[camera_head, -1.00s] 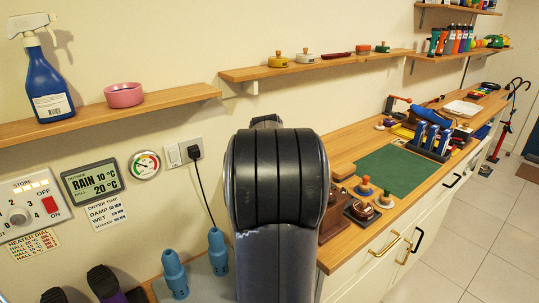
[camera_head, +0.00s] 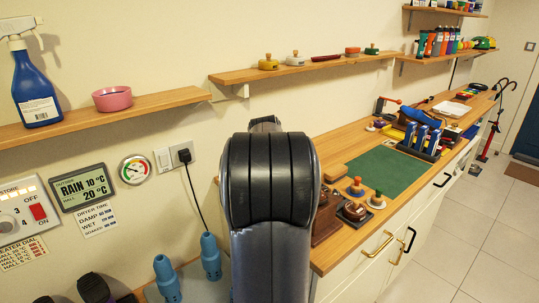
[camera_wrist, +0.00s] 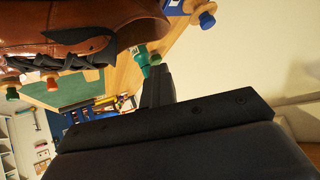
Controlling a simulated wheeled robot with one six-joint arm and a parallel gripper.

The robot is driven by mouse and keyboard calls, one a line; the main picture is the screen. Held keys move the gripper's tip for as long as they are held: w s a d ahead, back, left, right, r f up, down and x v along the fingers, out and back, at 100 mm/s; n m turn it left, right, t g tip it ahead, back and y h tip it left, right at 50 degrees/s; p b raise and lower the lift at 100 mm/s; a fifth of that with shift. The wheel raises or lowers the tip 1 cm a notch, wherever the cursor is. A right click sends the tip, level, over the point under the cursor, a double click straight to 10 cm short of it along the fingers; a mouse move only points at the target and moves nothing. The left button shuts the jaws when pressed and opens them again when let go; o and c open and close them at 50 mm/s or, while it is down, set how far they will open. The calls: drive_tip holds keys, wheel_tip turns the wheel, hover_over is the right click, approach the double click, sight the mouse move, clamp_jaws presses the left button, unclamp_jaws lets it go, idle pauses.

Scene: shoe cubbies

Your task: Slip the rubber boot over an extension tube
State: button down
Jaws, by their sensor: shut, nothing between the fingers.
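Two blue extension tubes stand at the bottom left of the head view, one nearer (camera_head: 167,280) and one further right (camera_head: 211,257), on a grey surface. Both look upright, with nothing over their tops. Dark rounded tops of footwear (camera_head: 93,288) show at the bottom edge; I cannot tell whether one is the rubber boot. A brown leather shoe with dark laces (camera_wrist: 85,28) fills the upper left of the wrist view. My gripper (camera_wrist: 156,82) is a dark shape there, shut and empty, below and right of the shoe. My arm hides it in the head view.
A wooden counter (camera_head: 335,150) with a green mat (camera_head: 388,171) runs along the right, carrying knobbed items and tools. A wall shelf (camera_head: 160,106) holds a spray bottle (camera_head: 35,80) and a pink bowl (camera_head: 112,98). A socket with a plugged cord (camera_head: 184,156) is above the tubes.

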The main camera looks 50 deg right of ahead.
drive_tip(key=shift+m+h, duration=0.4)
drive_tip(key=shift+m, duration=0.2)
drive_tip(key=shift+s+d+b, duration=0.1)
drive_tip(key=shift+s+d, duration=0.15)
drive_tip(key=shift+d, duration=0.4)
drive_tip(key=shift+s+d+b, duration=0.1)
drive_tip(key=shift+s+d, duration=0.1)
drive_tip(key=shift+d, duration=0.5)
drive_tip(key=shift+s+d+b, duration=0.1)
drive_tip(key=shift+s+d, duration=0.15)
drive_tip(key=shift+d, duration=0.4)
drive_tip(key=shift+d, duration=0.2)
drive_tip(key=s+d+m+g+h, duration=0.1)
drive_tip(key=s+d+m, duration=0.1)
drive_tip(key=d, duration=0.6)
drive_tip(key=s+d+m+g+h, duration=0.1)
drive_tip(key=s+d+m, duration=0.2)
drive_tip(key=d, duration=0.5)
drive_tip(key=shift+s+d+g+p, duration=0.2)
drive_tip(key=shift+s+g+p, duration=0.1)
drive_tip(key=shift+g, duration=0.1)
idle(3.1)
